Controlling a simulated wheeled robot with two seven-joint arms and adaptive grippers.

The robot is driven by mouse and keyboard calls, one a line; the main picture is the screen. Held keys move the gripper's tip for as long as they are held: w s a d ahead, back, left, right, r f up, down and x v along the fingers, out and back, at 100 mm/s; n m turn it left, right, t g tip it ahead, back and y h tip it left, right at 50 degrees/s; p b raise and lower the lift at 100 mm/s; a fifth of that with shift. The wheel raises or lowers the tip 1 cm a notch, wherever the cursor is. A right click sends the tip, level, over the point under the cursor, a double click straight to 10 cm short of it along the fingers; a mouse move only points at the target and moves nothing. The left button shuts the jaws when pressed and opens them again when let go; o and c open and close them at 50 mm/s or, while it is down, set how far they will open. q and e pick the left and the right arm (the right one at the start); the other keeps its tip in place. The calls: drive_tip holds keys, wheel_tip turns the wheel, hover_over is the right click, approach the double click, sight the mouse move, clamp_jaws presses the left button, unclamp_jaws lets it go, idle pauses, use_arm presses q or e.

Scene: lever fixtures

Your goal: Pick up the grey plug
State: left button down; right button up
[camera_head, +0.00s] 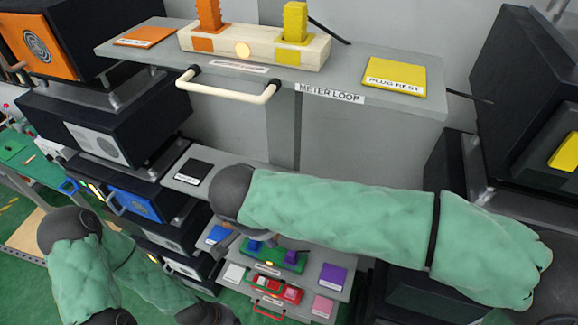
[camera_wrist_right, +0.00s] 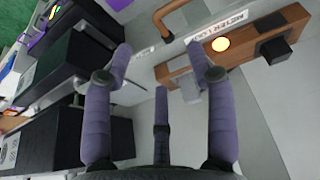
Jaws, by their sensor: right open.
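In the right wrist view a brown block (camera_wrist_right: 238,52) carries a round lit lamp (camera_wrist_right: 221,44) and a dark plug (camera_wrist_right: 273,50). A small grey piece (camera_wrist_right: 189,91), which looks like the grey plug, shows at the block's near end, partly hidden by a finger. My right gripper (camera_wrist_right: 160,62) is open and empty, its purple fingers spread, with one finger close to the grey piece; I cannot tell if they touch. In the head view my right arm covers the block and the gripper. My left arm is at lower left; its gripper is not seen.
A brown handle (camera_wrist_right: 172,14) sticks out beside the block. In the head view an upper shelf (camera_head: 385,111) has a white handle (camera_head: 228,96) and a yellow pad (camera_head: 397,73). Lower shelves hold a green block (camera_head: 274,256) and a red block (camera_head: 276,289). Dark cabinets (camera_head: 104,120) stand at left.

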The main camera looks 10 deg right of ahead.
drive_tip(key=w+d+p, duration=0.1)
drive_tip(key=w+d, duration=0.1)
drive_tip(key=w, duration=0.1)
drive_tip(key=w+d+p, duration=0.1)
drive_tip(key=w+d, duration=0.2)
drive_tip(key=w, duration=0.1)
drive_tip(key=w+d+p, duration=0.1)
drive_tip(key=w+d, duration=0.1)
drive_tip(key=w, duration=0.1)
drive_tip(key=shift+w+d, duration=0.35)
drive_tip(key=shift+w, duration=0.05)
drive_tip(key=shift+f, duration=0.3)
clamp_jaws()
